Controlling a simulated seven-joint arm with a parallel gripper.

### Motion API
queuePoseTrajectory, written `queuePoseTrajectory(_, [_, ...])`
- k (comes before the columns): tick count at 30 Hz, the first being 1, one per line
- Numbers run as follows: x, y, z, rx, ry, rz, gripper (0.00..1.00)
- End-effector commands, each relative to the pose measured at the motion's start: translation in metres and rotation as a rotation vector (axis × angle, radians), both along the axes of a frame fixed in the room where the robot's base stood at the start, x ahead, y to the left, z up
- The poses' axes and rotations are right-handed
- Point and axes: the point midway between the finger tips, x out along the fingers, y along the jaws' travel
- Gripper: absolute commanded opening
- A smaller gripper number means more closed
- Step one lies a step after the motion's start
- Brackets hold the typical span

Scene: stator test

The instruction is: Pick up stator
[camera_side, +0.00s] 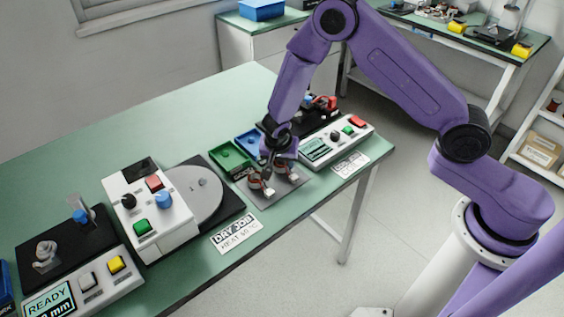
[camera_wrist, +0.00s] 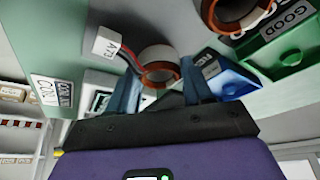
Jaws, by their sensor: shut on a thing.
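Two ring-shaped stators with orange-brown rims and white tags are on a grey plate (camera_side: 262,201) in the side view. My gripper (camera_side: 274,160) reaches down from above at the right-hand stator (camera_side: 281,169). The other stator (camera_side: 255,183) is just to its left. In the wrist view my gripper's blue-grey fingers (camera_wrist: 158,84) stand on either side of a stator (camera_wrist: 160,57) and are shut on it. Red and dark leads run from it to a white tag (camera_wrist: 105,43). The second stator (camera_wrist: 237,14) is at the top right, cut by the frame edge. Fingertip contact is partly hidden.
A green bin (camera_side: 229,158) and a blue bin (camera_side: 249,146) stand just behind the plate. A white test console (camera_side: 340,140) is close on the right. A white control box (camera_side: 150,212) with a grey disc (camera_side: 203,188) is left. Bare green tabletop (camera_side: 110,155) lies behind.

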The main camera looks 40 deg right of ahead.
Motion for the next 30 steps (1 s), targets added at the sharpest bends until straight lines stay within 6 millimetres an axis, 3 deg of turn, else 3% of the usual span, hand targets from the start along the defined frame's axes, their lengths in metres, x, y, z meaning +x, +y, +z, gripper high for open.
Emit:
queuePoseTrajectory(9, [0.001,0.001,0.032,0.002,-0.004,-0.001,0.15])
queuePoseTrajectory(20, [-0.05,-0.01,0.091,0.002,-0.003,0.002,0.15])
queuePoseTrajectory(24, [-0.081,-0.017,0.104,0.0,-0.001,0.003,0.15])
queuePoseTrajectory(30, [-0.114,-0.024,0.118,0.0,-0.002,0.002,0.15])
